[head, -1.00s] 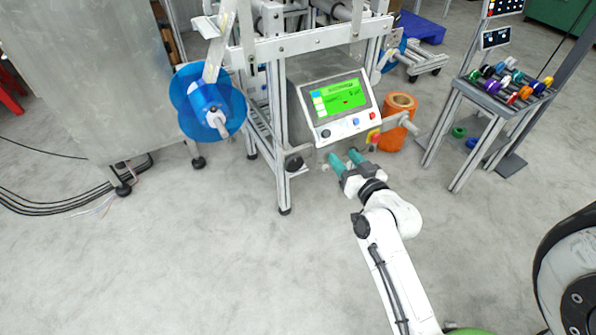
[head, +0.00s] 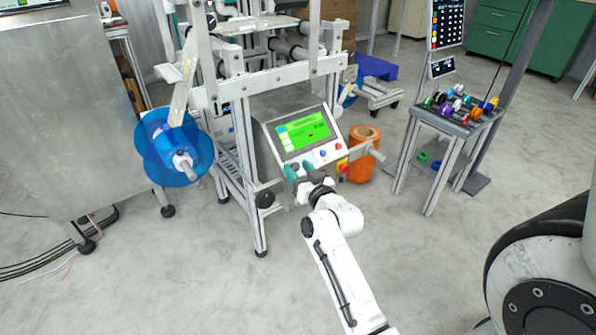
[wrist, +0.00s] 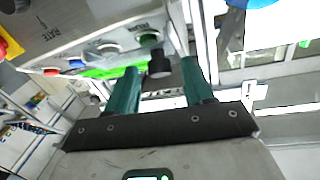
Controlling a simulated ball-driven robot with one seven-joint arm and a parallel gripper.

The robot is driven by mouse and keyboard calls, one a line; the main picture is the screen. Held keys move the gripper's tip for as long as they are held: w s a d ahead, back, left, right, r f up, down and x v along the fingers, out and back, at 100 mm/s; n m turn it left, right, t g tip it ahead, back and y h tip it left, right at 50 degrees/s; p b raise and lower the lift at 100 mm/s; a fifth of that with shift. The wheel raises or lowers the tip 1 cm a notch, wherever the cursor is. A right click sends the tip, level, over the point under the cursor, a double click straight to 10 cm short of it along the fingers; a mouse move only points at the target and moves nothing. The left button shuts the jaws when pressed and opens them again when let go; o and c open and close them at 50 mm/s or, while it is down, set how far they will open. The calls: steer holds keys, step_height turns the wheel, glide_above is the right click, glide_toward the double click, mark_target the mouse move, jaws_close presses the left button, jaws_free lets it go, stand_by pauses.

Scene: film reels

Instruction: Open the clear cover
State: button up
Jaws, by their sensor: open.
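My gripper (head: 300,170) is open, its two teal fingers just in front of the lower edge of the machine's control panel (head: 264,142). In the wrist view the fingers of my gripper (wrist: 160,66) stand apart, with a black knob (wrist: 160,63) showing between their tips. I cannot tell whether the fingers touch it. The clear cover cannot be made out for certain; the machine's upper frame (head: 262,79) has a crossbar and uprights where a see-through panel would hardly show.
A blue reel (head: 150,172) juts from the machine's left side. An orange roll (head: 362,172) stands right of the panel. A small table (head: 432,121) holding colored spools is farther right. A steel cabinet (head: 60,130) is at left.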

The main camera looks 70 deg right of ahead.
steer(key=shift+w+d, duration=0.15)
steer(key=shift+w, duration=0.05)
steer(key=shift+c, duration=0.5)
jaws_close()
